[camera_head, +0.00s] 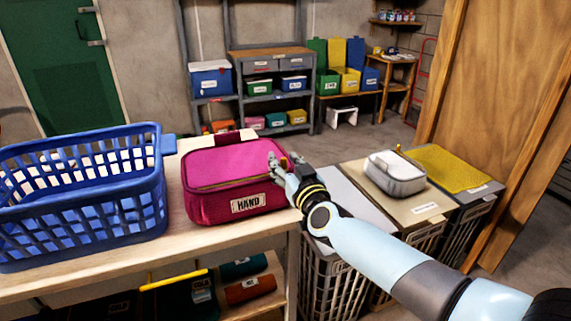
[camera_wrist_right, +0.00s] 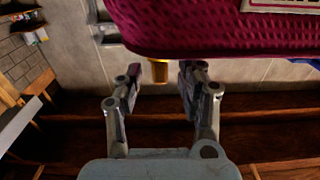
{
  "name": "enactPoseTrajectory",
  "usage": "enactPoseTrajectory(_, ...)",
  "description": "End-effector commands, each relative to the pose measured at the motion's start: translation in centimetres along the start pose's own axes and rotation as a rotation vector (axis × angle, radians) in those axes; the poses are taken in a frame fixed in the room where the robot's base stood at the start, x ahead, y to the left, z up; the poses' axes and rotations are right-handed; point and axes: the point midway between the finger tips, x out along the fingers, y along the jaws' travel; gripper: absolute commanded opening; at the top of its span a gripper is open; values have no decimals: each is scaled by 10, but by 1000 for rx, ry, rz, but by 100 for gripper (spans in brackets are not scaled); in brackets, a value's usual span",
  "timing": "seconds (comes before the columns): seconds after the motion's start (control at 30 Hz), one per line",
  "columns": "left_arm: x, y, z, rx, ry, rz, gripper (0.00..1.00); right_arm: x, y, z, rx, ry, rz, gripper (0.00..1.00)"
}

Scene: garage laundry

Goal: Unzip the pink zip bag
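The pink zip bag (camera_head: 237,172), labelled HAND, sits on the wooden bench top beside the blue basket. A zip line runs around its lid, which lies flat and looks closed. The bag also fills the top of the right wrist view (camera_wrist_right: 225,30). My right gripper (camera_head: 281,163) is at the bag's right end. In the right wrist view, its two fingers (camera_wrist_right: 160,78) are apart, with the gold zip pull (camera_wrist_right: 159,71) between them. Narrow gaps show on both sides of the pull. My left gripper is not in view.
A blue laundry basket (camera_head: 85,205) stands left of the bag. Right of the bench are lidded hampers, with a grey zip bag (camera_head: 395,173) on one and a yellow mesh piece (camera_head: 447,168) on another. A wooden panel (camera_head: 500,120) rises at the right.

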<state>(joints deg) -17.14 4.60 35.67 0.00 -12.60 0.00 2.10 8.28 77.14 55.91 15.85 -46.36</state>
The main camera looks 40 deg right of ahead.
Motion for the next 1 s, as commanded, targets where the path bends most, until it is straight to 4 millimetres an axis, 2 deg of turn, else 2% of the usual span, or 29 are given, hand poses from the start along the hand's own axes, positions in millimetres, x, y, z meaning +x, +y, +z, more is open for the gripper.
enactPoseTrajectory(0.07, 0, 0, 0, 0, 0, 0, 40, 0, 0, 0, 0, 0, 0, 38)
enactPoseTrajectory(0.37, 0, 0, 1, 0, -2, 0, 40, 0, 0, 0, 0, 0, 0, 1)
enactPoseTrajectory(0.8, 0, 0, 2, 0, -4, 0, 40, -1, 0, 1, -1, -2, 0, 0)
enactPoseTrajectory(1.0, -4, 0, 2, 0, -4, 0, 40, -1, -18, 1, 3, -4, 0, 0)
